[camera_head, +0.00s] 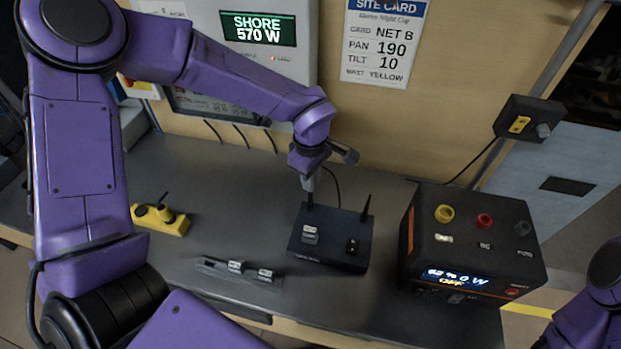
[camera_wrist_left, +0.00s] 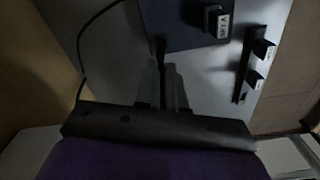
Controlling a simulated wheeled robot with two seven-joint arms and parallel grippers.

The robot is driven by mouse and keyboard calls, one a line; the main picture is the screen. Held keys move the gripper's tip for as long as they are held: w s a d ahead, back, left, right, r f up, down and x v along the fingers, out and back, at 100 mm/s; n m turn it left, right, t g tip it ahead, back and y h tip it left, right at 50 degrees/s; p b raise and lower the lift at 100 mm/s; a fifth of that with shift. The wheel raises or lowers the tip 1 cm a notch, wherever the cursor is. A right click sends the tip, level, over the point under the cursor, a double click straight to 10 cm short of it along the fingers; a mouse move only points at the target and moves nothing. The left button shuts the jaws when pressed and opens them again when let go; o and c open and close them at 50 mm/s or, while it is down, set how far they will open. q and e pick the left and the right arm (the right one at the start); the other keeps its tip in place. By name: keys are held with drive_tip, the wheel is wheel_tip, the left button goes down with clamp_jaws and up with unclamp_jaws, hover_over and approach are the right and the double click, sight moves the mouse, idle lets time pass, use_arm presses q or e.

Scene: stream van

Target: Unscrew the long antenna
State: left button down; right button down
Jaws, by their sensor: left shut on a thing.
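A dark router box (camera_head: 325,250) sits on the grey counter with a short label block on its top. One antenna (camera_head: 309,198) stands at its back left corner, and a thin second antenna (camera_head: 366,208) stands at its back right. My left gripper (camera_head: 309,182) points down and is shut on the back left antenna, above the router. The upper part of this antenna is hidden by the gripper, so its full length cannot be told. In the left wrist view the held antenna (camera_wrist_left: 160,46) reaches from between the fingers to the router (camera_wrist_left: 180,30). My right gripper is out of view.
A black power box (camera_head: 470,240) stands right of the router. A small rack (camera_head: 238,270) with plugs lies in front left, and a yellow block (camera_head: 160,220) sits further left. A dark cable (camera_head: 337,186) runs behind the router. The counter between them is clear.

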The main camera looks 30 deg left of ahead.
use_arm(q)
drive_tip(key=shift+n, duration=0.9)
drive_tip(key=shift+n+b, duration=0.4)
drive_tip(key=shift+n, duration=1.6)
drive_tip(key=shift+n+b, duration=0.55)
drive_tip(key=shift+n, duration=1.45)
